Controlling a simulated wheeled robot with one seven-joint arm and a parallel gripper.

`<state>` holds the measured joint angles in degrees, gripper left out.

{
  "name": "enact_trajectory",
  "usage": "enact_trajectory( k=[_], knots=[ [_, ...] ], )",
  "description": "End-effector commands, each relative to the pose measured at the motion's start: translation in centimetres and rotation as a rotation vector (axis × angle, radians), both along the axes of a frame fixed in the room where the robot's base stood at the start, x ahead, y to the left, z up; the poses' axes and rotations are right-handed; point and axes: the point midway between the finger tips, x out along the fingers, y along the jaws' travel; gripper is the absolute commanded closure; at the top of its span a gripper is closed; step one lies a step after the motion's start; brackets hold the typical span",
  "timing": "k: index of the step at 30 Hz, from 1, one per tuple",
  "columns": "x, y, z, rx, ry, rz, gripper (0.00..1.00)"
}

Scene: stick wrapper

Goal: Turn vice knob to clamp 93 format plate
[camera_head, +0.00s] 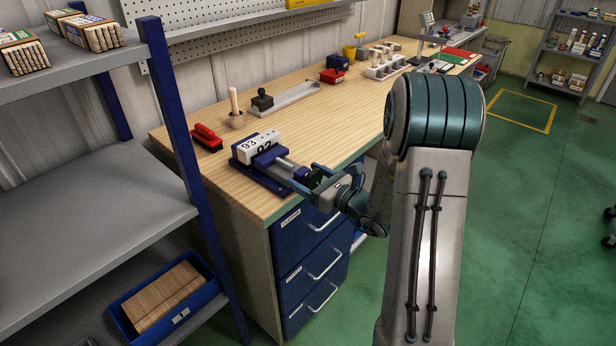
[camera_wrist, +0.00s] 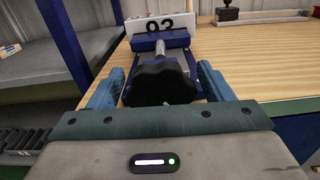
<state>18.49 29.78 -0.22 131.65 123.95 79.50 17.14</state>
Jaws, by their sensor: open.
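A blue vice (camera_head: 264,170) sits at the near left corner of the wooden workbench. A white format plate marked 93 (camera_head: 258,148) stands in the vice, and its marked top also shows in the wrist view (camera_wrist: 160,25). The black lobed vice knob (camera_wrist: 160,82) is on the end of a metal screw (camera_wrist: 161,47). My gripper (camera_wrist: 160,88) is open, with one blue finger on each side of the knob. I cannot tell whether the fingers touch it. In the head view my gripper (camera_head: 318,181) partly hides the knob.
A grey shelf with blue posts (camera_head: 175,110) stands close on the left. Blue drawers (camera_head: 310,262) are below.

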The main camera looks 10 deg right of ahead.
Motion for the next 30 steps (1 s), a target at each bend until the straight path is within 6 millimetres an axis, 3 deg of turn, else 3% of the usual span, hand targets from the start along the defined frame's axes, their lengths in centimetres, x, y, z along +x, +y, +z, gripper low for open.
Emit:
enact_trajectory(
  k=[5,10,11,30],
  knots=[
    [-0.01,0.01,-0.03,0.000,0.000,0.000,0.27],
    [-0.02,0.01,-0.03,0.000,0.000,0.000,0.68],
    [-0.03,0.02,-0.03,0.000,0.000,0.001,0.70],
    [-0.07,0.08,-0.06,0.000,0.001,0.002,0.70]
  ],
)
